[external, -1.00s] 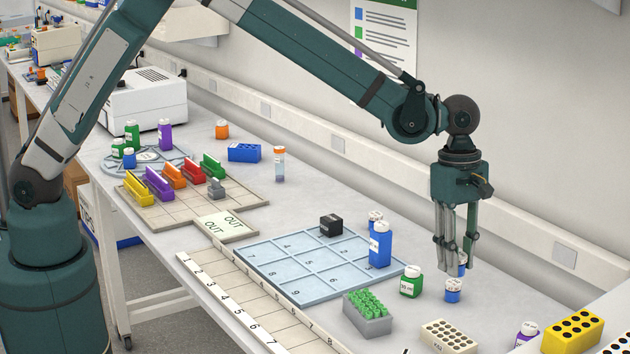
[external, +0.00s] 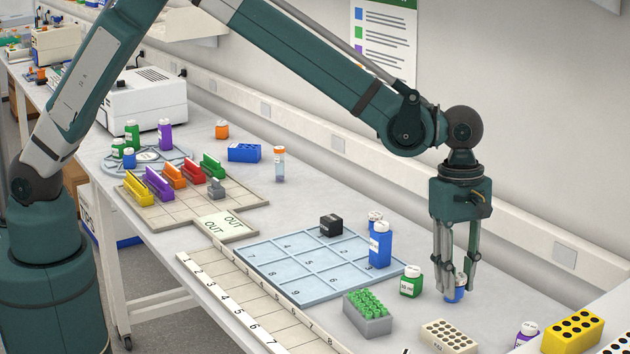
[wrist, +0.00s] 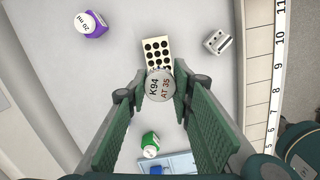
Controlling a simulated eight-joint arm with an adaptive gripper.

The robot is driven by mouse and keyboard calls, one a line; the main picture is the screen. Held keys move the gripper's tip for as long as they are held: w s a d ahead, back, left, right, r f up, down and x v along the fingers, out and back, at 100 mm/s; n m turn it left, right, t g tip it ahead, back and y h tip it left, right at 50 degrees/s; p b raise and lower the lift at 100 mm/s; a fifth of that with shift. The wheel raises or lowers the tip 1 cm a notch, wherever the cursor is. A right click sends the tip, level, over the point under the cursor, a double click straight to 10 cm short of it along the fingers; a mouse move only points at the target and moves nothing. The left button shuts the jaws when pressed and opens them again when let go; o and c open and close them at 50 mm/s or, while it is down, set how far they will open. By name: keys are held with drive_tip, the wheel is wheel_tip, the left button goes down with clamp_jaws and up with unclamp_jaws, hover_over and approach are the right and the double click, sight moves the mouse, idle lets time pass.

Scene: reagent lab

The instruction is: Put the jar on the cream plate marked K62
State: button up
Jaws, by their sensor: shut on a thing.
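The jar (external: 454,295) is small and blue with a white lid. It stands on the bench in the external view, partly covered by my fingers. In the wrist view its lid (wrist: 159,85) reads "K94 AT 35". My gripper (external: 457,288) points straight down and is shut on the jar, one finger on each side. The cream plate (external: 450,336) has several dark holes and lies in front of the jar at the bottom of the external view. It also shows just beyond the jar in the wrist view (wrist: 155,45). Its small label is not clearly readable.
A green jar (external: 411,283) stands close to the left of the held jar. A grey rack of green tubes (external: 367,322) is left of the plate. A purple jar (external: 525,334) and yellow block (external: 573,332) are to the right. A blue gridded tray (external: 290,290) lies farther left.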

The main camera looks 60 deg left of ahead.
drive_tip(key=shift+f, duration=2.9)
drive_tip(key=shift+f+p, duration=0.3)
drive_tip(key=shift+f, duration=1.6)
drive_tip(key=shift+f, duration=0.15)
drive_tip(key=o, duration=0.9)
drive_tip(key=shift+r, duration=0.2)
drive_tip(key=r, duration=0.4)
drive_tip(key=a+r, duration=0.1)
drive_tip(key=r, duration=0.6)
drive_tip(key=shift+w+a+r+b, duration=0.2)
drive_tip(key=shift+r+b, duration=0.1)
drive_tip(key=shift+r, duration=0.1)
